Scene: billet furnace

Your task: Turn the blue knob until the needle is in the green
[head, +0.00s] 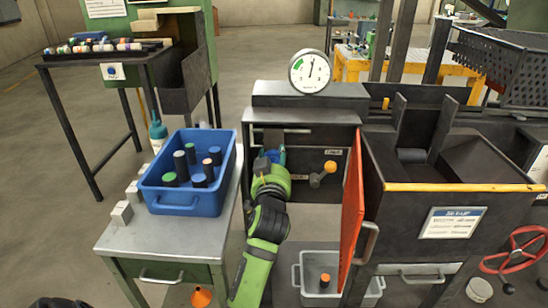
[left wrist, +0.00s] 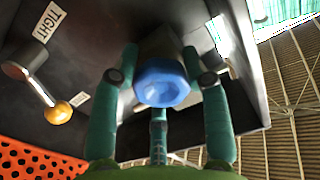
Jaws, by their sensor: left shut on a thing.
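The blue knob (left wrist: 161,82) is on the dark front panel of the furnace, and its face fills the middle of the left wrist view. In the head view only a bit of the blue knob (head: 272,155) shows past my gripper. My left gripper (head: 273,160) is shut on it, with teal fingers on both sides of it in the left wrist view (left wrist: 160,65). The round white gauge (head: 310,71) stands on top of the furnace. Its needle points almost straight up, to the right of the green band (head: 298,64) at its upper left. My right gripper is not in view.
An orange-tipped lever (head: 322,174) sticks out right of the knob. An orange door (head: 353,205) stands open further right. A blue bin (head: 187,203) with several cylinders is on the left table (head: 150,236). A grey crate (head: 312,292) is on the floor below.

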